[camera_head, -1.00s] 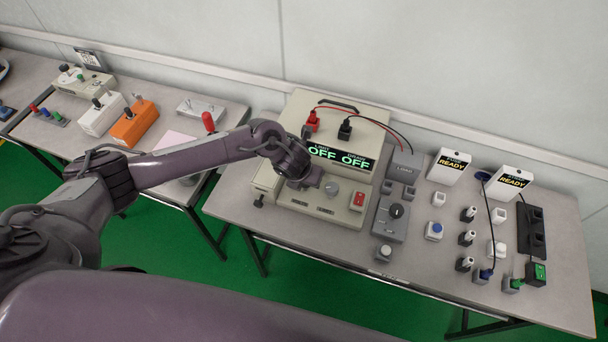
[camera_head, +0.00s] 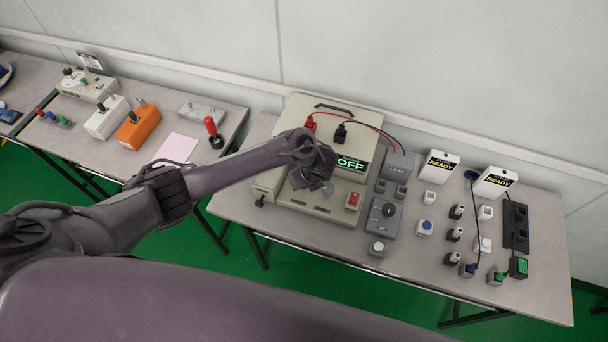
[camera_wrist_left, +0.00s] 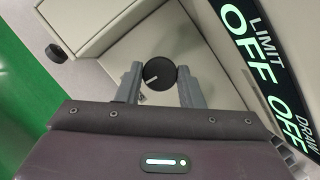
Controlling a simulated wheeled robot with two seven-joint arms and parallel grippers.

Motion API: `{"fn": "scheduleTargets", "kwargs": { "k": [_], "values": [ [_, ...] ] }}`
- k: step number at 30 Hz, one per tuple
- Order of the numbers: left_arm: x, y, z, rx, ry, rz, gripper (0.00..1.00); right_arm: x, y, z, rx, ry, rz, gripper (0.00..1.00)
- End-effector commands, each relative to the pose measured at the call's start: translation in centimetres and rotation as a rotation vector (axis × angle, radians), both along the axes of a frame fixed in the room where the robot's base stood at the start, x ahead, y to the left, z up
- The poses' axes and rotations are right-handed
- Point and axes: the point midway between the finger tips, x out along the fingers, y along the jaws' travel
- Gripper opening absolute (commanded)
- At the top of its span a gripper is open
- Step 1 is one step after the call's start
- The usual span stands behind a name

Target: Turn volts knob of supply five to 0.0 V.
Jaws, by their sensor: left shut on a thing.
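The beige bench supply (camera_head: 300,117) stands at the middle of the table, with a display (camera_head: 350,163) reading OFF; its left part is hidden by my arm. In the left wrist view the display (camera_wrist_left: 262,70) shows LIMIT OFF and DRAW OFF. A dark round knob (camera_wrist_left: 159,73) with a white pointer line sits on the panel below it. My left gripper (camera_wrist_left: 160,70) is shut on this knob, one finger on each side. In the head view my left gripper (camera_head: 312,182) hides the knob. No volts label is readable. My right gripper is out of view.
A red switch (camera_head: 353,199) sits at the supply's front right. Red and black leads run to a grey load box (camera_head: 398,167). A grey dial box (camera_head: 384,217) stands right of the supply. Two READY testers (camera_head: 441,166) (camera_head: 493,183) stand at the right.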

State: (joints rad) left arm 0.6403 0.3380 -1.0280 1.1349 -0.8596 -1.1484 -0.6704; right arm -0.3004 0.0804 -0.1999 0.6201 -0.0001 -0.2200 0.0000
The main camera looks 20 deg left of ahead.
Motion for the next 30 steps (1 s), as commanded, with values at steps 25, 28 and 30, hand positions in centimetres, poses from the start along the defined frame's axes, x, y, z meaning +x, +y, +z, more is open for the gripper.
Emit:
{"fn": "scheduleTargets", "kwargs": {
  "k": [25, 28, 30],
  "values": [
    [0.28, 0.00, 0.16, 0.000, -0.005, 0.165, 0.11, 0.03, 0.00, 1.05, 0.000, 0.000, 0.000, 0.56],
    [0.29, 0.01, 0.16, 0.000, -0.005, 0.165, 0.40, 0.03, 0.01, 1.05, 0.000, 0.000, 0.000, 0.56],
    [0.26, 0.00, 0.14, 0.000, -0.004, 0.164, 0.49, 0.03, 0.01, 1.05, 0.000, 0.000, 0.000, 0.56]
  ]
}}
